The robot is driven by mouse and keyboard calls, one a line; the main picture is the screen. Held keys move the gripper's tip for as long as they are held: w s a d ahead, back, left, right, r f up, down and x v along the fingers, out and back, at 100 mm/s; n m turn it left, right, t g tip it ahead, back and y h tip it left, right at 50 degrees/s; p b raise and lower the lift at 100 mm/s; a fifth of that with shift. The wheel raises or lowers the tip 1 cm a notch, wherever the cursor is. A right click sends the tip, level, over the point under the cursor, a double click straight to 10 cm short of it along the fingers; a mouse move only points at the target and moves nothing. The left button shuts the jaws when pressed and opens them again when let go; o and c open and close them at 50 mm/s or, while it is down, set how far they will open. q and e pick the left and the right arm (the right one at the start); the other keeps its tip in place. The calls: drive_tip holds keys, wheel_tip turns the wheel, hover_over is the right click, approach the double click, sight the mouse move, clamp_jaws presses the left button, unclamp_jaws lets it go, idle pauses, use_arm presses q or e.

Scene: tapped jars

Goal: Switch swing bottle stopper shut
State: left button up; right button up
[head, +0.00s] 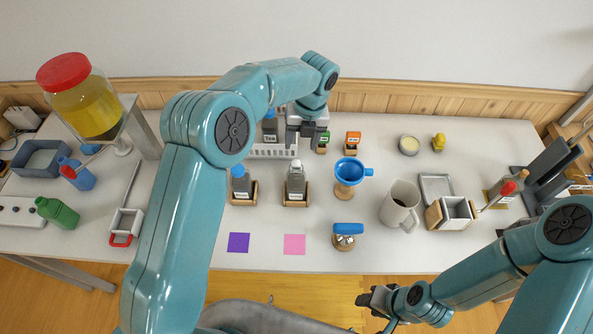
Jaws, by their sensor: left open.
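A grey bottle with a pale top (296,181) stands upright in a wooden holder near the middle of the table; it looks like the swing bottle. Its stopper is too small to tell whether it is open or shut. My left gripper (306,143) is open, fingers pointing down, above and behind this bottle and apart from it, near the white rack. Nothing shows held in it. My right gripper (372,299) is low in front of the table's front edge, away from the bottle; its fingers are too unclear to read.
A blue-capped bottle (241,183) stands in a holder to the left. A white rack (270,151) is behind. A blue funnel (351,171), a white mug (400,205) and a blue-handled tap (346,236) stand to the right. The front middle holds flat purple (238,243) and pink (294,245) squares.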

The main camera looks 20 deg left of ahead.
sight(297, 161)
use_arm(q)
drive_tip(key=shift+s+f, duration=0.35)
drive_tip(key=shift+f, duration=0.2)
drive_tip(key=shift+w+a+f, duration=0.1)
drive_tip(key=shift+w+f, duration=0.05)
drive_tip(key=shift+f, duration=0.45)
drive_tip(key=shift+w+a+f, duration=0.1)
drive_tip(key=shift+f, duration=0.5)
drive_tip(key=shift+s+f, duration=0.3)
drive_tip(key=shift+f, duration=0.5)
drive_tip(key=shift+w+a+f, duration=0.1)
drive_tip(key=shift+a+f, duration=0.05)
drive_tip(key=shift+f, duration=0.45)
drive_tip(key=shift+w+a+f, duration=0.1)
drive_tip(key=shift+f, duration=0.45)
drive_tip(key=shift+s+f+b, duration=0.1)
drive_tip(key=shift+s+b, duration=0.2)
drive_tip(key=shift+b, duration=0.05)
drive_tip(key=shift+w, duration=0.1)
